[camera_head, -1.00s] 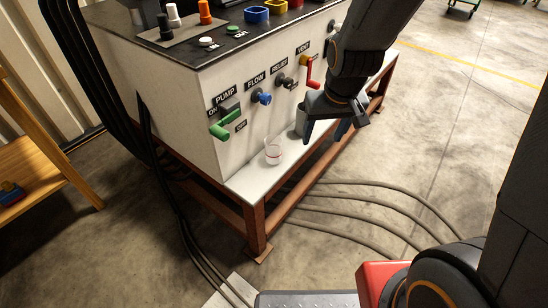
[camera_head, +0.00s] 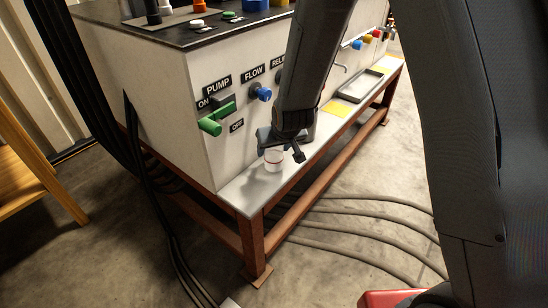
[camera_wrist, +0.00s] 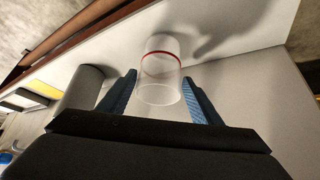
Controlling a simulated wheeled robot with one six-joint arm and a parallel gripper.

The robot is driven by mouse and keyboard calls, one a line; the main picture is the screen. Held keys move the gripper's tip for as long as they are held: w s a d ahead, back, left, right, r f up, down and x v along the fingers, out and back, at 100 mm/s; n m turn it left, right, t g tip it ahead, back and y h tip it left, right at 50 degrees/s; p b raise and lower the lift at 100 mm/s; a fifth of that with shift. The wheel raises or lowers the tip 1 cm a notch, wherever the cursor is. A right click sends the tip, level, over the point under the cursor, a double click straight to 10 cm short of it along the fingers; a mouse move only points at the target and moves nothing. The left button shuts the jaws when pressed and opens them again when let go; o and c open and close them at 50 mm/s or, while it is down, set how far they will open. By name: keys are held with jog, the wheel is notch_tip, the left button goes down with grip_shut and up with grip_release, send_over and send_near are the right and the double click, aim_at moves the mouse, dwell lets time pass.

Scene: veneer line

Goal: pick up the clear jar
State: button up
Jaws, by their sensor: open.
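The clear jar (camera_head: 273,158) stands upright on the pale ledge (camera_head: 240,192) along the front of the machine. It has a red band, which shows well in the wrist view (camera_wrist: 161,70). My gripper (camera_head: 283,148) is down at the jar, pointing toward the ledge. In the wrist view my gripper (camera_wrist: 159,98) is open, with one blue-padded finger on each side of the jar. Small gaps seem to show between the pads and the jar wall.
A grey cylinder (camera_wrist: 82,88) stands on the ledge close beside my gripper. Farther along the ledge are a yellow patch (camera_head: 336,109) and a grey tray (camera_head: 361,86). Green (camera_head: 210,126) and blue (camera_head: 262,94) controls stick out of the panel above. Cables (camera_head: 340,232) cross the floor.

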jog(key=b+x, duration=0.1)
jog(key=x, duration=0.4)
jog(key=shift+d+f, duration=0.1)
jog(key=shift+f, duration=0.1)
jog(key=shift+r, duration=0.1)
jog(key=c, duration=0.8)
jog(key=shift+c, duration=0.2)
